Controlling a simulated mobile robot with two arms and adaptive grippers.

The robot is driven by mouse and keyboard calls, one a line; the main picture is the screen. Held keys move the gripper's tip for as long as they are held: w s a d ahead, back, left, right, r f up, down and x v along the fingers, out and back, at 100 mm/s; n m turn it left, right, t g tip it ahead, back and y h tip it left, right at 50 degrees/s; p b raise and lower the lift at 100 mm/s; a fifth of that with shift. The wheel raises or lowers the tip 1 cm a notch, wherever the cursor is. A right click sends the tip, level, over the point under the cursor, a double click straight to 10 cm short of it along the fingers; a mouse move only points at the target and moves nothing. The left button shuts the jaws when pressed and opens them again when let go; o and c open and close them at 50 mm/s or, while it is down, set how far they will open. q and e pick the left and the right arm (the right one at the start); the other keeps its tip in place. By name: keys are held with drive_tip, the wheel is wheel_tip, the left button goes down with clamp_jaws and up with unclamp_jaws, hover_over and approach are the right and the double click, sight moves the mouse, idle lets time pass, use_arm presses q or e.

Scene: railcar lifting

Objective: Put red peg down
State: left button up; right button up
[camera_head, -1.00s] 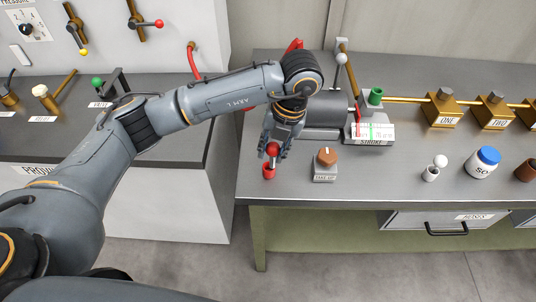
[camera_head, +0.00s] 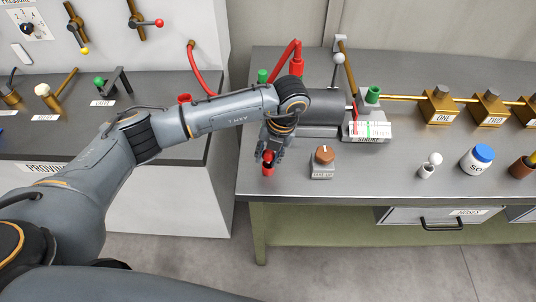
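The red peg (camera_head: 267,169) is at the front left of the grey workbench, near its front edge. My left gripper (camera_head: 268,160) points down over it, with its fingers at the sides of the peg. It appears shut on the peg; the fingers cover part of it. I cannot tell whether the peg's lower end rests on the bench top. My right gripper is not in view.
A brown knob on a grey base (camera_head: 323,160) stands just right of the peg. The grey cylinder device (camera_head: 325,108) is behind. Bench space between knob and lever is clear.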

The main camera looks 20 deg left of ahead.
use_arm(q)
drive_tip(key=o, duration=0.3)
drive_tip(key=shift+o, duration=0.2)
drive_tip(key=shift+r, duration=0.1)
drive_tip(key=shift+r, duration=0.2)
drive_tip(key=b+v, duration=0.2)
drive_tip(key=v, duration=0.9)
drive_tip(key=shift+d+r+b, duration=0.15)
drive_tip(key=shift+r+b, duration=0.2)
